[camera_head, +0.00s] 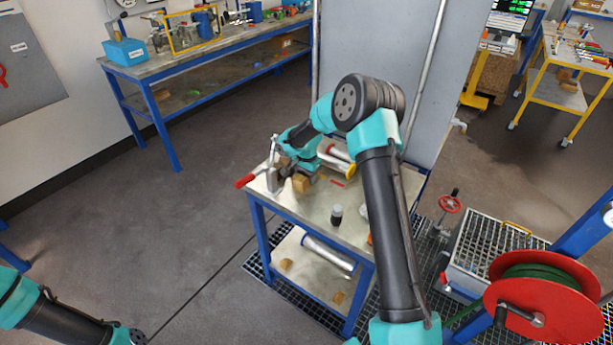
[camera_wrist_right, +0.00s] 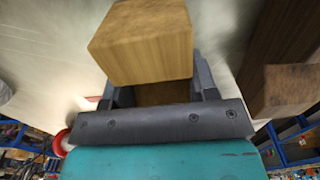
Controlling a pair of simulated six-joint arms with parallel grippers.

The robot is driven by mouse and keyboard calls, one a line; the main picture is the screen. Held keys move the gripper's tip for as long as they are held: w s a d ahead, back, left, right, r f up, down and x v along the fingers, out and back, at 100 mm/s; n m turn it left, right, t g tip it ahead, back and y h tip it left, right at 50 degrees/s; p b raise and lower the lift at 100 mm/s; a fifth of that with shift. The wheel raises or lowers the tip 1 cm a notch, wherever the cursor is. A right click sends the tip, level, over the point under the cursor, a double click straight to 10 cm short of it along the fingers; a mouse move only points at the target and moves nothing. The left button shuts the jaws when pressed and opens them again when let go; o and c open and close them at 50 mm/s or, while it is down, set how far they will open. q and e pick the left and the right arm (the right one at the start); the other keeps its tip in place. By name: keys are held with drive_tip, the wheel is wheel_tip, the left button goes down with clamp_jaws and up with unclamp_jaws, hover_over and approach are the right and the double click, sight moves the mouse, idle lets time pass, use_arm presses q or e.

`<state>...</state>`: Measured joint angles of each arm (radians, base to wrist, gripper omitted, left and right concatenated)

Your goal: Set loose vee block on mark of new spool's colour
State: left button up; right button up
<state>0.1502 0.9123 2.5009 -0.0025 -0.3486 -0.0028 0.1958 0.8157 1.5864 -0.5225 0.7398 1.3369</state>
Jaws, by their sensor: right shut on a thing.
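Another wooden piece (camera_wrist_right: 288,90) is at the right of the wrist view. A small red mark (camera_head: 338,183) is on the bench top. My left gripper is out of view.
A red-handled clamp (camera_head: 246,180) stands at the bench's left edge. Another spool (camera_head: 328,252) and wooden blocks (camera_head: 337,298) lie on the lower shelf. A grey panel (camera_head: 385,60) rises behind the bench.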

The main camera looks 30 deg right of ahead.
sight(306, 175)
drive_tip(key=o, duration=1.1)
drive_tip(key=shift+r, duration=0.15)
wheel_tip(306, 175, up, 17)
drive_tip(key=shift+r, duration=0.1)
